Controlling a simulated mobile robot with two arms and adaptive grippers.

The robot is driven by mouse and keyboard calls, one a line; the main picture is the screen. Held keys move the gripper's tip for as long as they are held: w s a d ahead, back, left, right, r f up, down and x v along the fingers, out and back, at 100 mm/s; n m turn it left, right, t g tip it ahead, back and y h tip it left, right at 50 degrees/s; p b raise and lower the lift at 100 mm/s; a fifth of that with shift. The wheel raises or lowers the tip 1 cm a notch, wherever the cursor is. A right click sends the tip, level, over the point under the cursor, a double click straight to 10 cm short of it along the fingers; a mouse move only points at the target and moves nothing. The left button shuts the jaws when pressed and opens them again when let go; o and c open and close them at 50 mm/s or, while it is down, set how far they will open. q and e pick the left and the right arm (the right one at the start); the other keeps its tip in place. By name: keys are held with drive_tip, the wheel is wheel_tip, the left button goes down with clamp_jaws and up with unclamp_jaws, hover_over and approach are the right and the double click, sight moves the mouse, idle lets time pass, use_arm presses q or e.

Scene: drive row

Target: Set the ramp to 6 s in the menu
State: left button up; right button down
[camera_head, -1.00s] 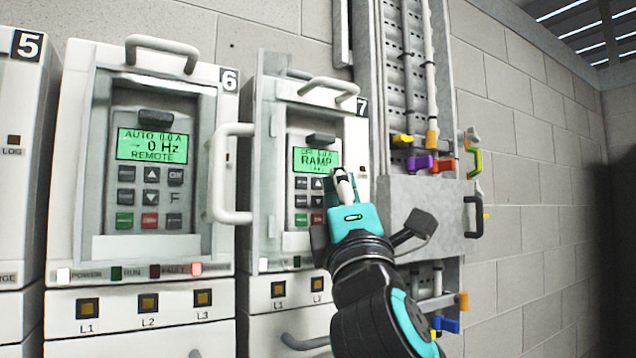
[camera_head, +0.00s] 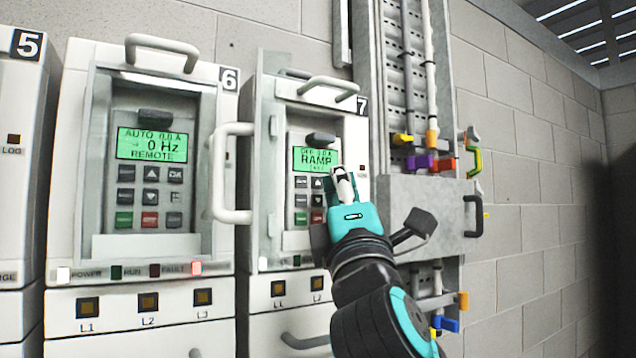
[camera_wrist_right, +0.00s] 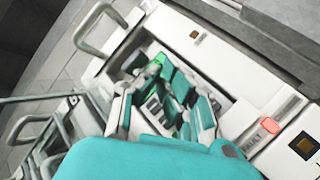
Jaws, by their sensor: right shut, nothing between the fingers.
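Drive 7 (camera_head: 356,128) stands at the right end of the row with its door open to the left. Keys (camera_head: 301,200) show below the display on the left; the right-hand keys are partly hidden by my right gripper. My right gripper (camera_head: 342,174) is shut and empty, its fingertips at the keypad's right side just below the display. I cannot tell whether they touch a key. In the right wrist view the fingers (camera_wrist_right: 172,95) reach toward the panel. My left gripper is not in view.
Drive 6 (camera_head: 225,180) is on the left, its display (camera_head: 152,145) reading AUTO, 0 Hz, REMOTE. Drive 7's open door handle (camera_head: 232,172) sticks out left of the keypad. A grey box (camera_head: 425,215) and cable channel with coloured clips stand right of drive 7.

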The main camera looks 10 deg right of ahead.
drive_tip(key=shift+w, duration=0.1)
idle(0.3)
drive_tip(key=shift+w+a, duration=0.2)
drive_tip(key=shift+w, duration=0.15)
drive_tip(key=shift+w+a, duration=0.1)
drive_tip(key=shift+w, duration=0.2)
idle(0.8)
drive_tip(key=shift+s, duration=0.15)
drive_tip(key=shift+s+d, duration=0.3)
drive_tip(key=shift+s, duration=0.3)
drive_tip(key=shift+w+d, duration=0.25)
drive_tip(key=shift+d, duration=0.4)
drive_tip(key=shift+w+d, duration=0.25)
drive_tip(key=shift+d, duration=0.35)
drive_tip(key=shift+w+a, duration=0.1)
drive_tip(key=shift+a, duration=0.1)
